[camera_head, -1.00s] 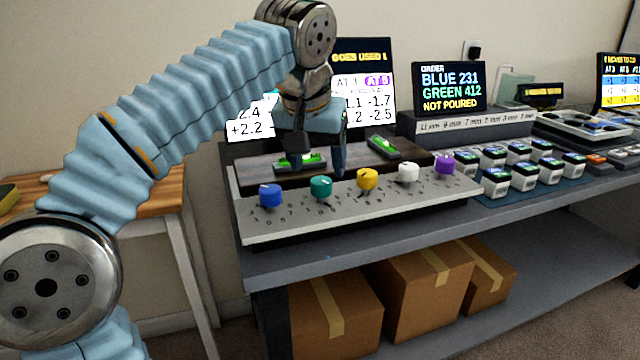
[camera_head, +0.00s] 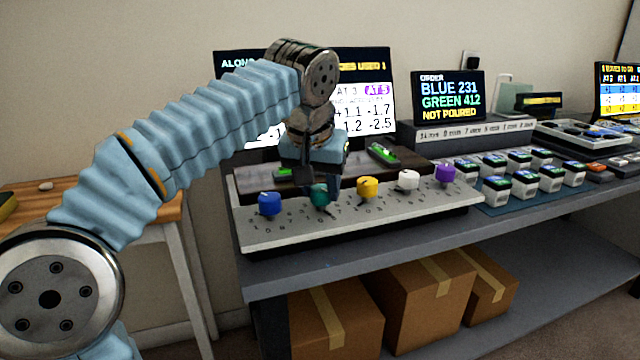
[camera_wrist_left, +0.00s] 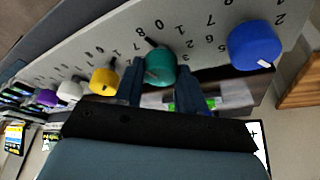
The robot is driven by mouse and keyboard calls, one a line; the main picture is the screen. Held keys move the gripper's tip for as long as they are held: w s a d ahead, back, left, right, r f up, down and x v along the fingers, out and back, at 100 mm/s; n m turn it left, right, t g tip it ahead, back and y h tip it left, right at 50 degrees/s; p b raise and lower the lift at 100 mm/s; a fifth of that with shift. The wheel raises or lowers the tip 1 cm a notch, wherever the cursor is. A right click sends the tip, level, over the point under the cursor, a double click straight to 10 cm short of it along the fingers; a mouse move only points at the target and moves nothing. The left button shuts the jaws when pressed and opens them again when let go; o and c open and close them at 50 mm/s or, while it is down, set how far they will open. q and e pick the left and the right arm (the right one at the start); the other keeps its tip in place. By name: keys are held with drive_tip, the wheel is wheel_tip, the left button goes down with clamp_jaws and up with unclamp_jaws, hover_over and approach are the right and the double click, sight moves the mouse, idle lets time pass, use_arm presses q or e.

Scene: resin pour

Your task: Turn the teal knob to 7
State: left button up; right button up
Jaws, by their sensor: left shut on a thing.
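The teal knob (camera_head: 319,199) is second from the left on the pale grey panel (camera_head: 400,205), partly hidden by my left gripper (camera_head: 318,184) in the head view. In the left wrist view the fingers of my left gripper (camera_wrist_left: 160,82) stand on either side of the teal knob (camera_wrist_left: 160,67), shut on it. Printed numbers ring the knob, with 0, 8 and 7 readable beyond it. I cannot clearly read which number its pointer marks. My right gripper is not in view.
A blue knob (camera_head: 269,204) and a yellow knob (camera_head: 367,188) flank the teal one. A white knob (camera_head: 408,180) and a purple knob (camera_head: 444,174) are further right. Green levels, including one (camera_head: 383,154), lie behind the panel. Several small cubes stand to the right.

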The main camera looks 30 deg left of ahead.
use_arm(q)
drive_tip(key=shift+n, duration=0.4)
drive_tip(key=n+y+p, duration=0.1)
drive_tip(key=n, duration=0.1)
drive_tip(key=shift+d+n, duration=0.1)
drive_tip(key=shift+n, duration=0.2)
drive_tip(key=shift+w+n+g+y+p, duration=0.1)
drive_tip(key=shift+n+g+y+p, duration=0.3)
drive_tip(key=shift+n, duration=0.7)
drive_tip(key=shift+n+g+y+p, duration=0.3)
drive_tip(key=shift+n+y+p, duration=0.15)
drive_tip(key=shift+n, duration=0.65)
drive_tip(key=o, duration=1.1)
drive_tip(key=shift+c, duration=0.2)
drive_tip(key=shift+d+r, duration=0.1)
drive_tip(key=p+v, duration=0.2)
drive_tip(key=v, duration=1.1)
drive_tip(key=shift+r, duration=0.3)
